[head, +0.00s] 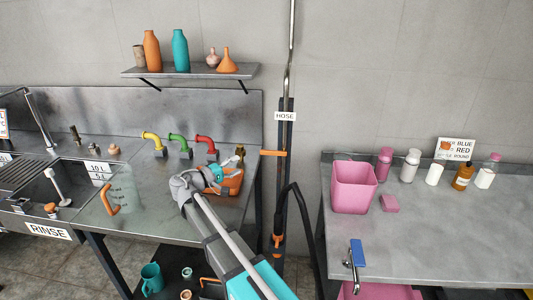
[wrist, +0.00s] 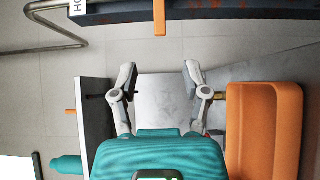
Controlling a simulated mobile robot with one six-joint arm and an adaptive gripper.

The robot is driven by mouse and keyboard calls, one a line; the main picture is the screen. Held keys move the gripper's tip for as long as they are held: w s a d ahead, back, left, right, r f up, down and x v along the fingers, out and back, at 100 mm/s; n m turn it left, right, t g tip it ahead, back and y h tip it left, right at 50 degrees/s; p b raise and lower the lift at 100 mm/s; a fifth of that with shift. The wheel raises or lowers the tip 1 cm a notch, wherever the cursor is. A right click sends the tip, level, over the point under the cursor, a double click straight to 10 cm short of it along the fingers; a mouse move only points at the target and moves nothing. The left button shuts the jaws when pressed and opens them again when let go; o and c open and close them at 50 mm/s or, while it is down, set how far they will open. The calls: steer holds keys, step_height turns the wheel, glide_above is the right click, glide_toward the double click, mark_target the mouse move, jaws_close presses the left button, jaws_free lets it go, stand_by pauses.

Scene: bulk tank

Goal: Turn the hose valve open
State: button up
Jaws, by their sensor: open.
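The hose valve's orange lever (head: 273,153) sticks out horizontally to the left of the vertical hose post (head: 284,135), below the white HOSE sign (head: 285,116). In the wrist view the lever (wrist: 159,18) is at the top middle, square to the dark post and beyond the fingertips. My gripper (head: 222,173) is over the steel counter, left of the lever and apart from it. In the wrist view its two fingers (wrist: 157,80) are spread wide with nothing between them.
An orange tub (head: 232,184) stands close by my gripper; it also shows at the right in the wrist view (wrist: 265,115). Red (head: 206,143), green (head: 178,140) and yellow (head: 153,137) taps stand left. A shelf (head: 190,71) hangs above. A black hose (head: 300,210) loops right of the post.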

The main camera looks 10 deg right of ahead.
mark_target(266, 153)
steer(key=x, duration=1.3)
steer(key=shift+w+d, duration=0.15)
steer(key=shift+d, duration=0.15)
jaws_close()
